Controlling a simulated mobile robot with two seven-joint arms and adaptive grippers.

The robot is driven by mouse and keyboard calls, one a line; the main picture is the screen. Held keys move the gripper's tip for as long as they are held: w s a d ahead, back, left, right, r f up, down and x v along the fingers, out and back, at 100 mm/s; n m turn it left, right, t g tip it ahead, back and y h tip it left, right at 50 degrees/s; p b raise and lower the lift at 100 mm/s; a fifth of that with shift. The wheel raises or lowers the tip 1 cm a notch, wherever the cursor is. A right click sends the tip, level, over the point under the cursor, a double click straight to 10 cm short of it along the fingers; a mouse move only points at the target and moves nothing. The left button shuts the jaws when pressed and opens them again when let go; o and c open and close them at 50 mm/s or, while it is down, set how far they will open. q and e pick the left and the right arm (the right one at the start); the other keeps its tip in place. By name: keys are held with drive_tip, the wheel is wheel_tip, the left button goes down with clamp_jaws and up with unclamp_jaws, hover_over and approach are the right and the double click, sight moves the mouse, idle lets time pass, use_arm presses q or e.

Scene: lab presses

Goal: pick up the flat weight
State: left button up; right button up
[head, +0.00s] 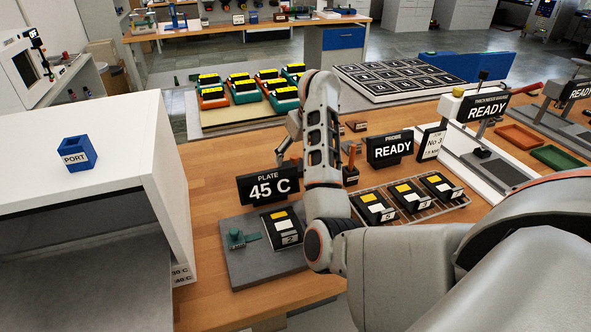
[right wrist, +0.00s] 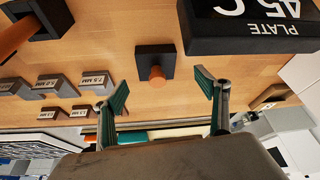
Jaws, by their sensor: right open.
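In the right wrist view, a low dark square block with a short orange knob (right wrist: 155,63) stands on the wooden bench; it looks like the flat weight. My right gripper (right wrist: 163,88) is open, with its green-padded fingers apart and nothing between them. The block appears between and beyond the fingertips, apart from them. In the head view my right gripper (head: 287,148) is beside the PLATE sign, and my arm hides most of the area around the block. My left gripper is not in view.
The PLATE 45 C sign (head: 268,184) stands close to the right gripper. Another dark block with an orange handle (right wrist: 20,36) and several labelled grey blocks (right wrist: 48,84) are nearby. A wire rack (head: 408,203) holds black cartridges. A white cabinet (head: 120,150) stands at left.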

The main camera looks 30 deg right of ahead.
sight(296, 157)
drive_tip(key=shift+d+x, duration=0.2)
drive_tip(key=shift+x, duration=1.15)
drive_tip(key=shift+d+x, duration=0.15)
drive_tip(key=shift+x, duration=1.2)
drive_tip(key=shift+w+r, duration=0.1)
drive_tip(key=c, duration=2.1)
drive_tip(key=shift+w+r, duration=0.1)
clamp_jaws()
drive_tip(key=shift+r, duration=0.1)
